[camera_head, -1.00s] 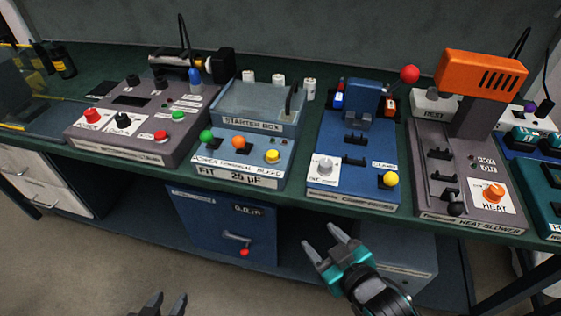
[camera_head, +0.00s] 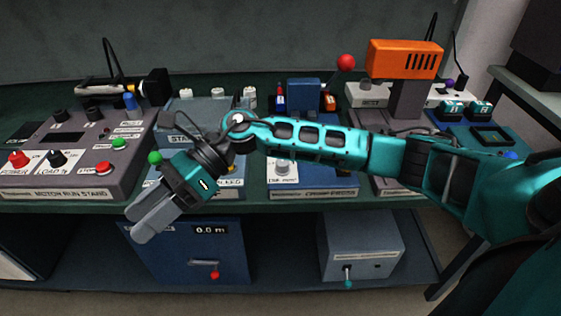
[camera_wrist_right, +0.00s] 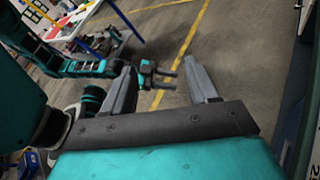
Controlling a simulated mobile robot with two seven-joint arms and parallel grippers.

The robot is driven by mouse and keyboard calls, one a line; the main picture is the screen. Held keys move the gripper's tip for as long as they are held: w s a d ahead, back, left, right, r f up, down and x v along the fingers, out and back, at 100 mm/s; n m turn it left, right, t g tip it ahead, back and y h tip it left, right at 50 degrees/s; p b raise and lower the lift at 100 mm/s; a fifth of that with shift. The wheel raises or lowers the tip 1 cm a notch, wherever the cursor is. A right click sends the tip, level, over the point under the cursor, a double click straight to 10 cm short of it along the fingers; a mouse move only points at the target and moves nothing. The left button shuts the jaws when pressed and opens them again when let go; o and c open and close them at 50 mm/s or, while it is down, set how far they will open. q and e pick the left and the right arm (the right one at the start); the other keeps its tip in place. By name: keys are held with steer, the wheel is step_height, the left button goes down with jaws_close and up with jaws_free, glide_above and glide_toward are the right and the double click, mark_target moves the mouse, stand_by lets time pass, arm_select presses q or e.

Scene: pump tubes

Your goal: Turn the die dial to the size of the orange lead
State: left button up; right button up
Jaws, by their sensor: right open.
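The dial (camera_head: 283,169) is a pale round knob on a white plate at the front left of the blue crimp press (camera_head: 312,186). My right forearm crosses in front of the press and hides much of it. Small orange (camera_head: 328,102) and blue-and-red items stand behind the press; I cannot tell which is the lead, nor read the dial's marks. My left gripper (camera_wrist_right: 168,79) shows only there, open and empty.
A motor run stand (camera_head: 70,185) stands at the left. The starter box (camera_head: 205,108) is partly behind my right gripper. An orange heat blower (camera_head: 404,58) and a red ball lever (camera_head: 346,62) rise behind my arm. Boxes stand below the bench.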

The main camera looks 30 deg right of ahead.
steer(key=w+d+f+n+t+h, duration=0.1)
steer(key=w+d+n+h, duration=0.1)
steer(key=d+n+h, duration=0.3)
steer(key=w+d+f+h, duration=0.1)
steer(key=w+d+h, duration=0.15)
steer(key=d, duration=0.45)
steer(key=n+t+h+b, duration=0.2)
steer(key=h, duration=0.5)
glide_toward(283, 161)
step_height(283, 161, down, 8)
steer(key=shift+w+d, duration=0.1)
steer(key=shift+w, duration=0.05)
steer(key=shift+f, duration=0.7)
steer(key=c, duration=1)
steer(key=shift+c, duration=0.2)
